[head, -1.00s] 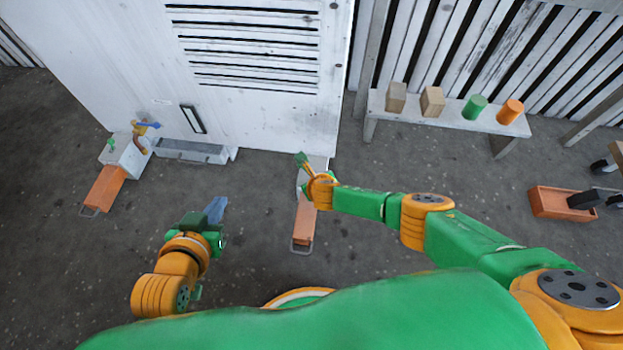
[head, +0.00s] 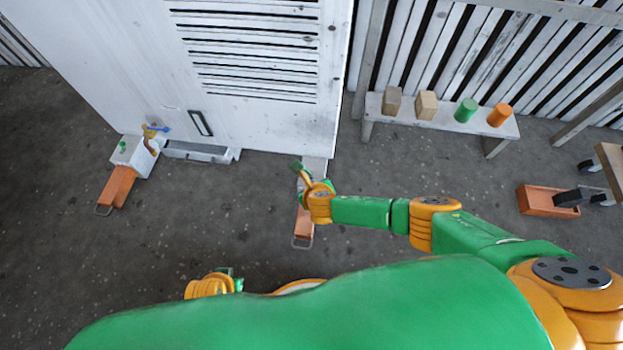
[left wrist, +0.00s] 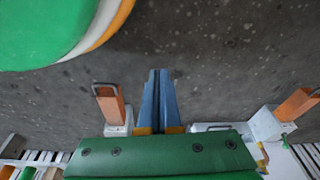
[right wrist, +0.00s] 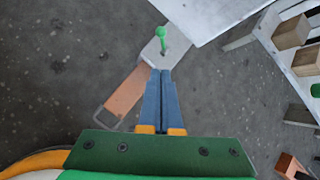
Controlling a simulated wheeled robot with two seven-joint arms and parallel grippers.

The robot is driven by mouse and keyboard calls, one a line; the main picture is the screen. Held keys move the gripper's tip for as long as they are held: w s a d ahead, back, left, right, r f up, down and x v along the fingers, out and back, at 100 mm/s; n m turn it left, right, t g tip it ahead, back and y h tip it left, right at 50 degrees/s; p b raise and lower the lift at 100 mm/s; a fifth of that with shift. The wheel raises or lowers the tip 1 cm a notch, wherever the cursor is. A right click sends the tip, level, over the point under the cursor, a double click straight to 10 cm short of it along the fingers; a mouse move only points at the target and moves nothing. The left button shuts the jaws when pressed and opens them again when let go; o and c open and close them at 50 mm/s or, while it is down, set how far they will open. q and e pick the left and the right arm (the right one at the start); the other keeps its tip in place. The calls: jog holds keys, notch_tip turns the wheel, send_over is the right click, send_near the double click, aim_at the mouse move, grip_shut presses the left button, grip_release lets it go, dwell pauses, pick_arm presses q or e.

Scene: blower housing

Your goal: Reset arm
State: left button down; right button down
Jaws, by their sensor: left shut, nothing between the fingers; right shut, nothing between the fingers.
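My left arm (head: 212,286) is drawn in close to my body at the bottom of the head view, its fingers hidden there. In the left wrist view my left gripper (left wrist: 159,75) is shut and empty, with bare floor beyond its tips. My right gripper (right wrist: 158,75) is shut and empty in the right wrist view, its tips over the white block of the right orange-handled unit. A green knob (right wrist: 160,34) stands just beyond the tips; I cannot tell whether they touch. In the head view my right wrist (head: 319,203) is above that unit's orange handle (head: 303,228).
A white louvred housing (head: 265,125) stands ahead, with a grey tray (head: 200,153) at its base. A second orange-handled unit (head: 118,187) is at left. A bench (head: 445,124) with blocks and cylinders and an orange bin (head: 537,201) are at right. The middle floor is clear.

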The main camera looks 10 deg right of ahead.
pick_arm(q)
jog(key=shift+s+f, duration=0.35)
jog(key=shift+f, duration=0.2)
pick_arm(e)
jog(key=shift+s+r, duration=0.2)
jog(key=shift+r, duration=0.05)
